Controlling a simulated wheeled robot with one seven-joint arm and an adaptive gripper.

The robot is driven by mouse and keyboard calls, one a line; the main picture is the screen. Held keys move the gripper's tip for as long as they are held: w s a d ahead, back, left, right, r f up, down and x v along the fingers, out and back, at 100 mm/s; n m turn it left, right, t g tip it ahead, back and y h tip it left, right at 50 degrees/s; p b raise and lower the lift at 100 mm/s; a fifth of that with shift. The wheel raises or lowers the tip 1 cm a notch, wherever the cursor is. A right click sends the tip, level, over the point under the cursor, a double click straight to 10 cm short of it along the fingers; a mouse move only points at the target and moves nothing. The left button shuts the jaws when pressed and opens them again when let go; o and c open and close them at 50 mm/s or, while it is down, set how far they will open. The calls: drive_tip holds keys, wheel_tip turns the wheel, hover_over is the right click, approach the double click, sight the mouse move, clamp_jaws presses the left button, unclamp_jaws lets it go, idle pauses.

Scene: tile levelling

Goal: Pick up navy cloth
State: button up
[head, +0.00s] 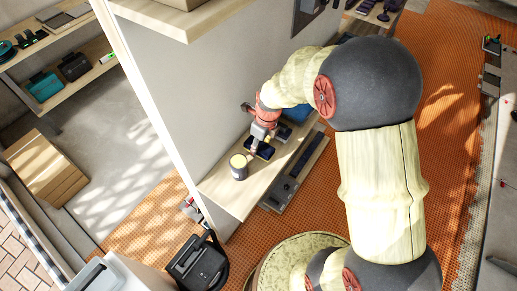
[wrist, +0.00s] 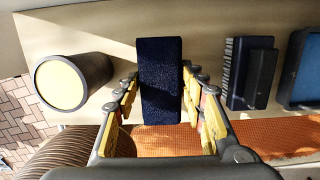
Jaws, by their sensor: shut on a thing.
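The navy cloth (wrist: 160,80) is a dark blue, rough-textured oblong. In the wrist view it stands lengthwise between the yellow-padded fingers of my gripper (wrist: 160,77), which is shut on it. In the head view my gripper (head: 259,143) is low over the wooden shelf, and the cloth (head: 266,151) shows as a small dark patch beside it, partly hidden. I cannot tell whether the cloth still touches the shelf.
A dark can with a pale yellow top (wrist: 62,84) stands left of the cloth on the wooden shelf (head: 232,192). To the right are a dark brush (wrist: 250,74) and a blue thing (wrist: 307,72). A grey wall (head: 190,90) rises behind. Orange mat covers the floor.

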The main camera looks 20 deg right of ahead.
drive_tip(key=s+r, duration=0.1)
drive_tip(key=r, duration=0.1)
drive_tip(key=s+d+r, duration=0.1)
drive_tip(key=s+r, duration=0.1)
drive_tip(key=s+d+r, duration=0.1)
drive_tip(key=s+r, duration=0.1)
drive_tip(key=shift+p, duration=0.4)
drive_tip(key=s+d+r, duration=0.3)
drive_tip(key=s, duration=0.5)
drive_tip(key=shift+r, duration=0.15)
drive_tip(key=shift+w, duration=0.1)
drive_tip(key=o, duration=0.7)
drive_tip(key=c, duration=0.4)
drive_tip(key=shift+c, duration=0.3)
